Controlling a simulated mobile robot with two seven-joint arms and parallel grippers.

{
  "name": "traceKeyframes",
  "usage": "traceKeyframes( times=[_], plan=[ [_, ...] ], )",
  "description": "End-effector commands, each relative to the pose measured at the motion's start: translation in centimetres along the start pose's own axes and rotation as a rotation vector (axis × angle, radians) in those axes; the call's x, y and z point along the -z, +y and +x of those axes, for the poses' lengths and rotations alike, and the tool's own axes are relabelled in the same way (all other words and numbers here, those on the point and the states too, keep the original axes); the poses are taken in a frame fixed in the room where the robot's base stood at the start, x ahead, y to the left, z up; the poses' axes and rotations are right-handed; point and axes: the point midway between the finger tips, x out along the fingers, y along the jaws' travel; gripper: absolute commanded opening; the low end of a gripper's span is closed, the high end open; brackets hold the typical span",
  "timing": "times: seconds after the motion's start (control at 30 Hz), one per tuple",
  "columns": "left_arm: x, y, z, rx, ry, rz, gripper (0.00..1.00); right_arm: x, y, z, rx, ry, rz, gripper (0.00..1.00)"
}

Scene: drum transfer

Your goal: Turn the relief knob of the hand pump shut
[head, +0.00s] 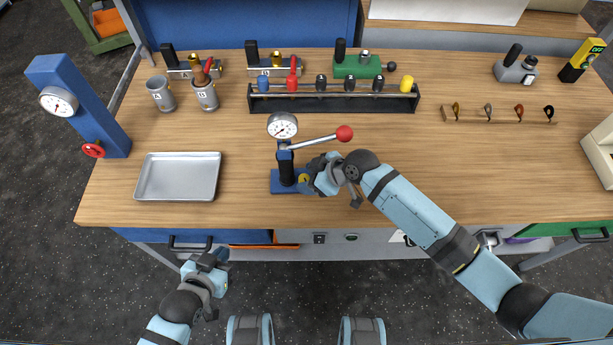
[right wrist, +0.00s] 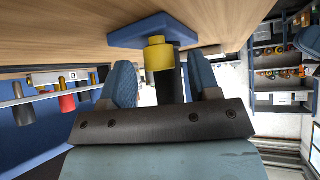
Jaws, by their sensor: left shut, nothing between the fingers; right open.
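The hand pump stands on a blue base (head: 284,187) near the table's front edge, with a black cylinder, a round gauge (head: 282,126) and a lever ending in a red ball (head: 344,133). Its yellow relief knob (head: 304,178) is low on the right side of the pump, partly hidden by my right gripper (head: 311,181). In the right wrist view the yellow knob (right wrist: 158,56) appears centred between the two open fingers, with a gap showing on each side. My left gripper (head: 219,257) is shut and empty, in front of the table and below its edge.
A metal tray (head: 178,177) lies left of the pump. A black rack (head: 334,103) with several coloured-handled tools stands behind it. Two grey cups (head: 160,94) and a blue gauge stand (head: 84,110) are at the left. The tabletop right of my right arm is mostly clear.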

Motion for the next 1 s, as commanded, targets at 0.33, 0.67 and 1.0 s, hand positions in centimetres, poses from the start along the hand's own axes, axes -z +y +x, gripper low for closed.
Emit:
traceKeyframes(
  times=[0.33,0.67,1.0],
  plan=[
    [0.0,0.1,0.0,-0.001,0.0,-0.001,0.0,0.0,0.0,1.3,0.0,0.0,0.0,0.56],
    [0.0,0.1,0.0,0.0,0.0,-0.002,0.0,0.0,0.0,1.3,0.0,0.0,0.0,0.07],
    [2.6,0.1,-1.8,0.0,-0.001,-0.002,0.0,0.4,-0.2,0.8,-0.1,-0.003,0.104,0.07]
  ],
)
